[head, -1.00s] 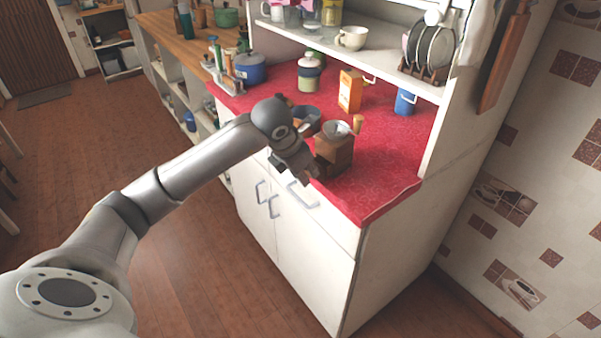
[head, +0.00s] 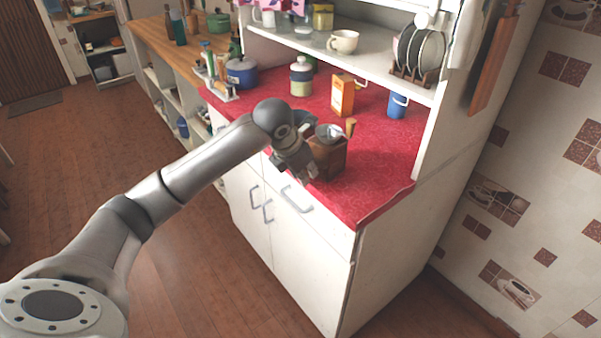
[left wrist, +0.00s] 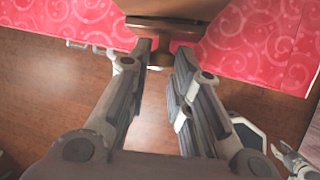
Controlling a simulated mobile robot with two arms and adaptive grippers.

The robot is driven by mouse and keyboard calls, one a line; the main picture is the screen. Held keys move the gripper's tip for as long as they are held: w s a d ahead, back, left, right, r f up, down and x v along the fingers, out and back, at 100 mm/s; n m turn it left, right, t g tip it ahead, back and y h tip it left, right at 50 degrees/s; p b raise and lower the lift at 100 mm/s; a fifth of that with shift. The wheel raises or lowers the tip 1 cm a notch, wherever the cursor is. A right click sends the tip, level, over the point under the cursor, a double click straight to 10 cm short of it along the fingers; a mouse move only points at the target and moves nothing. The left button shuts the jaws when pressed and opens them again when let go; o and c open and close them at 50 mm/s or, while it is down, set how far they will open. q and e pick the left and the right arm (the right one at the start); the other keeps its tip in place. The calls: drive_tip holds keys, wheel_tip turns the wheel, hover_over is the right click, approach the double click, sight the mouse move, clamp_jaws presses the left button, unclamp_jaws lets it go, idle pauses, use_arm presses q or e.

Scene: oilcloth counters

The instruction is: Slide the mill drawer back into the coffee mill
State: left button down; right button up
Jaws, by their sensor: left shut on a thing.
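The brown wooden coffee mill (head: 330,158), with a metal top and a crank with a wooden knob, stands upright near the front edge of the red counter. My left gripper (head: 306,174) is at its front left side and hides that face in the head view. In the left wrist view the mill drawer (left wrist: 172,27) shows as a brown front at the top middle, close against the mill. How far the drawer stands out is hard to tell.
Behind the mill stand an orange box (head: 342,96), a blue mug (head: 397,106) and a jar (head: 301,77). Cupboard handles (head: 297,198) stick out below the counter edge. The counter's right front is clear.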

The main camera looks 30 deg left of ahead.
use_arm(q)
drive_tip(key=c, duration=1.2)
unclamp_jaws()
drive_tip(key=shift+c, duration=0.2)
drive_tip(key=v, duration=1.2)
